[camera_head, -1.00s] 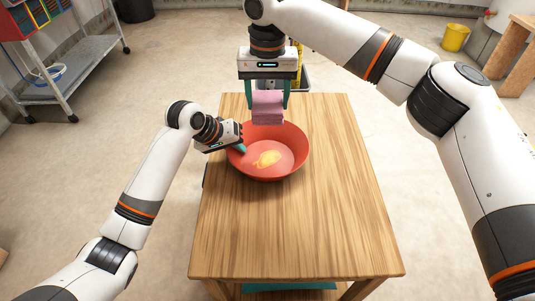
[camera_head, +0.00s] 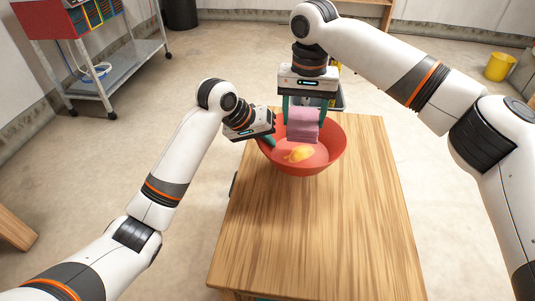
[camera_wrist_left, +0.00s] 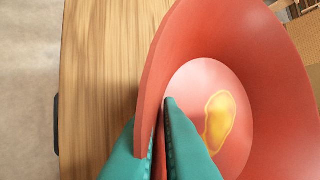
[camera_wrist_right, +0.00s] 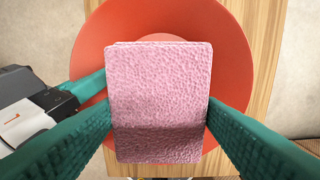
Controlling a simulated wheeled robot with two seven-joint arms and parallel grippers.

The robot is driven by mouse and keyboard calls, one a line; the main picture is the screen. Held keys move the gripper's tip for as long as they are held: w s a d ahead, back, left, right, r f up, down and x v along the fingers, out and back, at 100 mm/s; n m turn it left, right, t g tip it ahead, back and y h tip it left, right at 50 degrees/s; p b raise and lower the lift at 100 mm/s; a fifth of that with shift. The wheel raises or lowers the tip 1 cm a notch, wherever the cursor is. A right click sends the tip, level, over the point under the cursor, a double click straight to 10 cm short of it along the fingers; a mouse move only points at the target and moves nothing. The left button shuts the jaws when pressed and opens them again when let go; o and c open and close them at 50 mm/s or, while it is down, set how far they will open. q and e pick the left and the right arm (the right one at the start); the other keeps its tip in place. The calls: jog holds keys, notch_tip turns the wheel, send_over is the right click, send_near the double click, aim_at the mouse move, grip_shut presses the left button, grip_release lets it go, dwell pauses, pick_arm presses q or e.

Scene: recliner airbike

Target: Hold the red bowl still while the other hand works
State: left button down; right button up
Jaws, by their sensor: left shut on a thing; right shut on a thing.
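The red bowl (camera_head: 327,158) stands on the wooden table near its far end, with a yellow-orange stain (camera_head: 299,153) on its inside. The stain also shows in the left wrist view (camera_wrist_left: 220,118). My left gripper (camera_head: 268,140) is shut on the bowl's left rim; in the left wrist view one finger is outside the wall and one inside. My right gripper (camera_head: 303,115) is shut on a pink sponge (camera_head: 303,124), held over the far part of the bowl. In the right wrist view the sponge (camera_wrist_right: 158,95) sits between both fingers and hides the bowl's middle.
The wooden table (camera_head: 320,235) is bare in front of the bowl. A grey metal cart (camera_head: 115,70) with a red box stands at the back left. A yellow bucket (camera_head: 499,67) is on the floor at the back right.

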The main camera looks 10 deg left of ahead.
pick_arm(q)
jog(key=shift+r, duration=1.4)
jog(key=shift+s, duration=0.1)
jog(key=shift+s, duration=0.2)
jog(key=shift+f, duration=0.15)
jog(key=shift+f, duration=4.7)
